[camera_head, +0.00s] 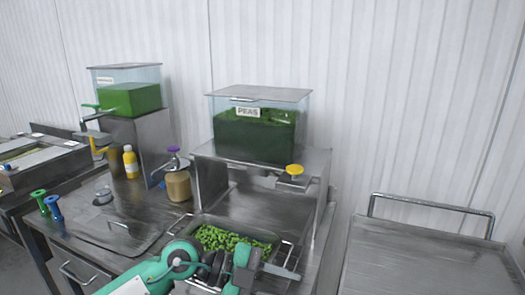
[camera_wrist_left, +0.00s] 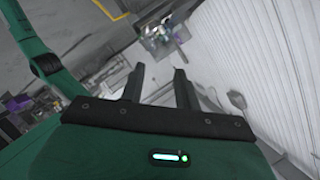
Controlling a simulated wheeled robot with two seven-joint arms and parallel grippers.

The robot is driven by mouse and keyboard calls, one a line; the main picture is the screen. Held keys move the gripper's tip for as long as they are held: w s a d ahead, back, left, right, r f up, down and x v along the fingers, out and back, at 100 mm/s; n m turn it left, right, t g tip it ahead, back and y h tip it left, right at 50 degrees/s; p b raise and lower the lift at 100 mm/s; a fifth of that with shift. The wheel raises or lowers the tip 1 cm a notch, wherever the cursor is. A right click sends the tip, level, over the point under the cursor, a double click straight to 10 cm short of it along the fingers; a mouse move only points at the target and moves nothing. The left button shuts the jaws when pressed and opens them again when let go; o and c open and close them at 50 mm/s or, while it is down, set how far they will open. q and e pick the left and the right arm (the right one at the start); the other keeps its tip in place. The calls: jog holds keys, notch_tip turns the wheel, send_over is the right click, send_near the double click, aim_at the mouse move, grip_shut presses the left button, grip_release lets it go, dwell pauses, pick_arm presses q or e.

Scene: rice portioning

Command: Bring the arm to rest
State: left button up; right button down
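A teal and black arm of mine (camera_head: 178,258) comes in from the lower left of the head view. It crosses in front of the metal pan of green peas (camera_head: 235,238) and hides part of its near side. I cannot make out gripper fingertips there. In the left wrist view my left gripper (camera_wrist_left: 158,76) shows two dark fingers standing apart, with nothing held between them. They point toward open floor and distant, blurred objects. My right gripper is not recognisable in either view.
A clear PEAS dispenser (camera_head: 254,130) stands behind the pan, with a yellow knob (camera_head: 294,170). A second green-filled dispenser (camera_head: 130,92), a yellow bottle (camera_head: 130,162) and a tan jar (camera_head: 178,186) are at left. An empty metal cart (camera_head: 425,265) stands at right.

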pick_arm(q)
notch_tip(320, 180, up, 5)
jog(key=s+n+t+h, duration=0.1)
jog(key=t+h, duration=0.1)
jog(key=h, duration=0.3)
jog(key=w+a+r+n+t+y, duration=0.1)
jog(key=w+a+n+t, duration=0.25)
jog(key=n+t, duration=0.45)
jog(key=w+a+r+n+t+y, duration=0.1)
jog(key=w+a+n+t+y, duration=0.1)
jog(key=a+n+t, duration=0.45)
jog(key=s+a+f+n+y, duration=0.1)
jog(key=a+f+n+y, duration=0.5)
jog(key=f+y, duration=0.25)
jog(key=s+a+f+n+y, duration=0.1)
jog(key=a+f+n+y, duration=0.5)
jog(key=f+y, duration=0.3)
jog(key=s+a+f+m+g, duration=0.1)
jog(key=s+a+f+g, duration=0.1)
jog(key=s+f+g, duration=0.6)
jog(key=s+a+f+g, duration=0.3)
jog(key=s+f, duration=0.7)
jog(key=s, duration=0.4)
notch_tip(320, 180, down, 31)
jog(key=g, duration=0.2)
jog(key=s+a+f, duration=0.2)
jog(key=s+f, duration=1.7)
jog(key=shift+s+a+f+m+g+h, duration=0.25)
jog(key=shift+s+a+m+g+h, duration=0.1)
jog(key=shift+s+a+g, duration=0.1)
